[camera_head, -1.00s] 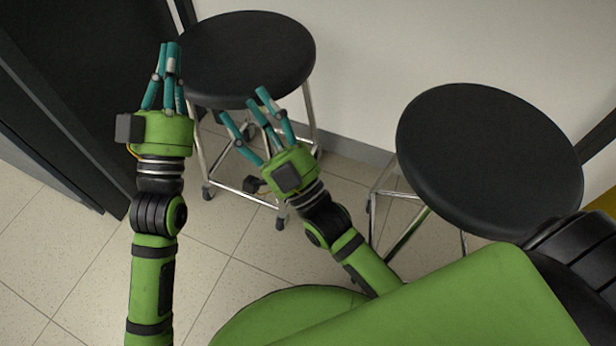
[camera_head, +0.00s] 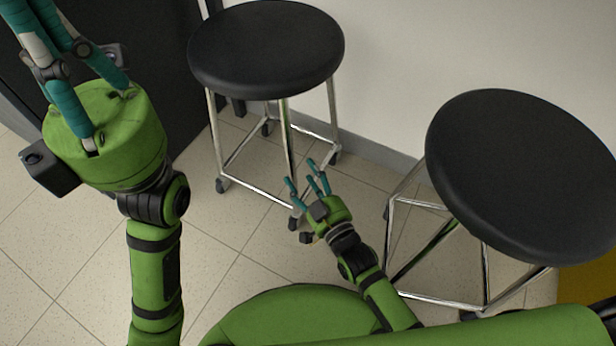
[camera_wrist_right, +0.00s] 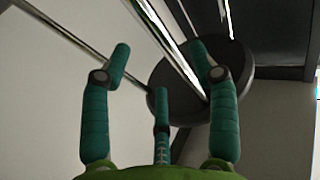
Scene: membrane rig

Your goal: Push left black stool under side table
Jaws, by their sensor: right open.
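The left black stool (camera_head: 265,50) stands upright on chrome legs with casters, near the wall at the top centre of the head view. My right gripper (camera_head: 312,175) is open, low beside the stool's front legs. In the right wrist view, the right gripper's fingers (camera_wrist_right: 163,75) are spread, with chrome bars and a dark round seat underside (camera_wrist_right: 240,85) behind them. I cannot tell whether they touch a leg. My left gripper (camera_head: 65,40) is large and close to the camera at upper left, apart from the stool; its fingertips are partly cut off. I cannot make out a side table for certain.
A second black stool (camera_head: 530,170) stands at the right, near the wall (camera_head: 400,70). A dark panel (camera_head: 140,60) is behind my left gripper. The tiled floor (camera_head: 235,295) is clear at lower left of the stool. A yellow patch (camera_head: 585,285) shows at right.

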